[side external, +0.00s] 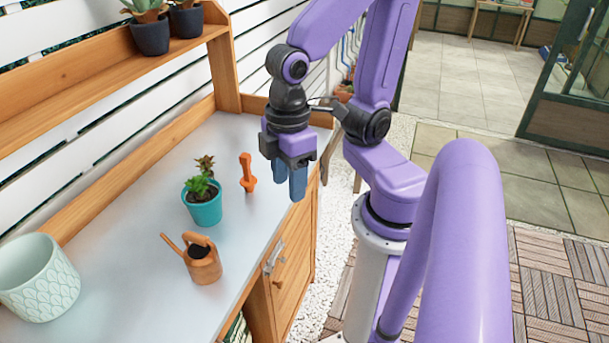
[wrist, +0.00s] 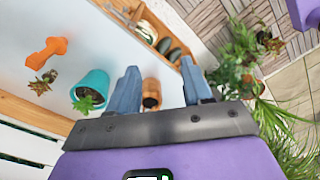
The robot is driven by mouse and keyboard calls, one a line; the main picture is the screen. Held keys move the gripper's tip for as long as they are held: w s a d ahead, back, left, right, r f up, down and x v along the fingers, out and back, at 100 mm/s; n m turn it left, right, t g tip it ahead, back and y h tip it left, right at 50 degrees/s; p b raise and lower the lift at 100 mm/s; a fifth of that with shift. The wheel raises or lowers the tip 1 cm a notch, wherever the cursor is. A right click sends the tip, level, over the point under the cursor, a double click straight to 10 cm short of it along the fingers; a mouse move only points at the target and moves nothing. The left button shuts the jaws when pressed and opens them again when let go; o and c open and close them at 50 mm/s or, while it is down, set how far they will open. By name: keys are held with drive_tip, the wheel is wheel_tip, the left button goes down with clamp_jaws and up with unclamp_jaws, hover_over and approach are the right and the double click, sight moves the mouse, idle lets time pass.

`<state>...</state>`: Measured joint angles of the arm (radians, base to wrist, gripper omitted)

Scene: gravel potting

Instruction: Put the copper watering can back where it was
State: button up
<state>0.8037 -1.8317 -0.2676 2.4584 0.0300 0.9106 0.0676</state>
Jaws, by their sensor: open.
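The copper watering can (side external: 204,267) stands upright on the pale bench top (side external: 125,250), near its front edge, with its thin spout towards the left. In the wrist view the can (wrist: 151,93) shows between my two fingers but farther off. My gripper (side external: 291,183) is open and empty, raised near the far end of the bench, well away from the can. Its blue fingers stand apart in the wrist view (wrist: 161,88). Nothing shows where the can stood before.
A teal pot (side external: 203,211) with a succulent stands behind the can. An orange hand tool (side external: 248,175) is near my gripper. A pale green scalloped pot (side external: 38,282) stands at left. A wooden shelf (side external: 100,70) with dark pots (side external: 150,36) runs above the bench's back.

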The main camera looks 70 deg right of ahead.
drive_tip(key=shift+s+d+f+n, duration=0.1)
drive_tip(key=shift+s+d+n, duration=0.35)
drive_tip(key=shift+s, duration=0.15)
drive_tip(key=shift+s+d+f+n, duration=0.1)
drive_tip(key=shift+s+d+n, duration=0.3)
drive_tip(key=shift+s, duration=0.2)
idle(0.5)
